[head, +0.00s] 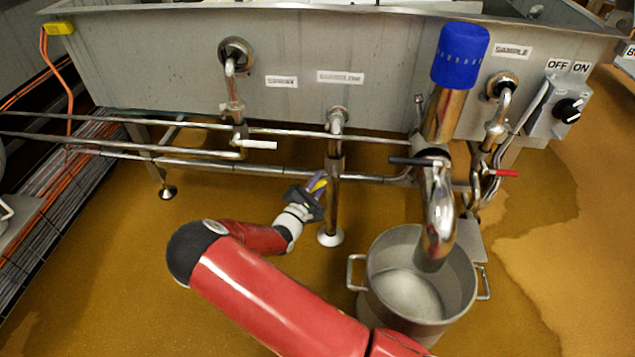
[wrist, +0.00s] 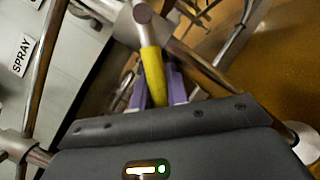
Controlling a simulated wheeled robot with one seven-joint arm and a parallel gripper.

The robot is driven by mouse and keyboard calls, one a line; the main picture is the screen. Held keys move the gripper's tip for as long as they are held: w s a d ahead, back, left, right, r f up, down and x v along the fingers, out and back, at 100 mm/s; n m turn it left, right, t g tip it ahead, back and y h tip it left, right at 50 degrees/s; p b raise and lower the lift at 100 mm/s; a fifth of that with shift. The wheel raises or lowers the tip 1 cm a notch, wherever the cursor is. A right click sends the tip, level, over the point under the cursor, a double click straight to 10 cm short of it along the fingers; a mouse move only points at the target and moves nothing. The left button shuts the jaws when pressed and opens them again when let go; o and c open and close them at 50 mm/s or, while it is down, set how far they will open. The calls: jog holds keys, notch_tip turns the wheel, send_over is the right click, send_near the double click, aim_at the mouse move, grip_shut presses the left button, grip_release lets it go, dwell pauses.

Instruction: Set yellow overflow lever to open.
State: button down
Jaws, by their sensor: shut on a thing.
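The yellow overflow lever (wrist: 153,75) runs from a metal pivot on a pipe at the top of the wrist view down between my gripper's purple fingers. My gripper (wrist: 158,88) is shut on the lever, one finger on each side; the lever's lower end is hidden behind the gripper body. In the head view only a small yellow piece of the lever (head: 319,185) shows, beside the vertical pipe (head: 334,200). My gripper (head: 316,183) is there at the left of that pipe, below the tank. The exact angle of the lever is hard to tell.
A steel tank (head: 170,65) spans the back, with horizontal pipes below it. A white-handled valve (head: 260,145) is on the left, black (head: 415,161) and red (head: 505,173) handles on the right. A steel pot (head: 390,265) stands on the floor at right.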

aim_at(314, 190)
jog(key=c, duration=1.4)
grip_release()
jog(key=shift+o, duration=0.2)
jog(key=shift+v, duration=3.95)
